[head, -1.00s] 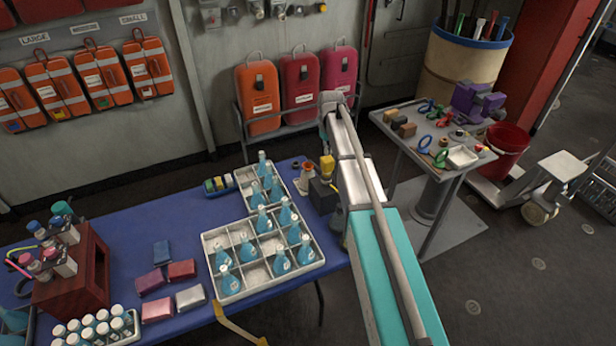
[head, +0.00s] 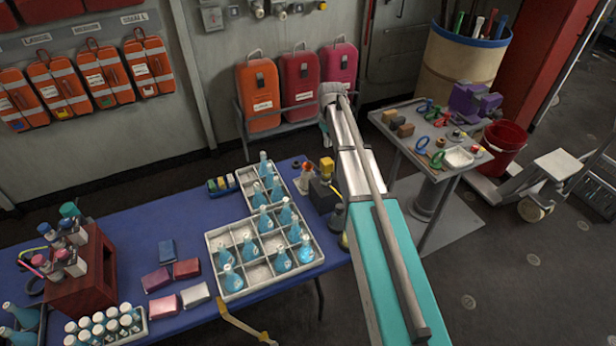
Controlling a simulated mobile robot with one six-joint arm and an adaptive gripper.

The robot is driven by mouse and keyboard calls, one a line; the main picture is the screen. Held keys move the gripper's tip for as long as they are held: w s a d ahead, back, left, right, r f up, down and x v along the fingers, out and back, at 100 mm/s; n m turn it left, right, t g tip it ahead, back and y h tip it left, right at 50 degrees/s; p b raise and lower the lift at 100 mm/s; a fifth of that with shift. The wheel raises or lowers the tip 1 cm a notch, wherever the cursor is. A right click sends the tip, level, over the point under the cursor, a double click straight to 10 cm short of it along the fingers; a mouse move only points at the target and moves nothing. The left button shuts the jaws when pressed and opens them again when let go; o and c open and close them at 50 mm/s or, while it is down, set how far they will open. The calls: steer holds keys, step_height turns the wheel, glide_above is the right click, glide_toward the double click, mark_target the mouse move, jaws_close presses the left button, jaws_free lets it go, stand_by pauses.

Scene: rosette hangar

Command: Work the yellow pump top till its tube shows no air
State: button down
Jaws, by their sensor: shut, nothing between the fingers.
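The yellow pump top (head: 326,166) stands at the far right of the blue table in the head view, above a dark block (head: 322,196). A thin yellow strip shows beside the block; I cannot tell whether it is the tube, or whether any air is in it. My gripper (head: 325,138) hangs from the wrist at the far end of my arm, small and partly hidden. It is shut and empty, above and apart from the pump top in the picture. My arm hides the area just right of the pump.
A white and reddish vessel (head: 306,177) stands left of the pump. Compartment trays (head: 211,245) of blue bottles lie nearer. A dark red rack (head: 80,283) is at left. A grey side table (head: 395,143) with tools stands right. Bare blue cloth lies at the table's middle left.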

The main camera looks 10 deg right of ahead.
steer(key=shift+r+p, duration=0.5)
steer(key=shift+r, duration=0.2)
stand_by(1.2)
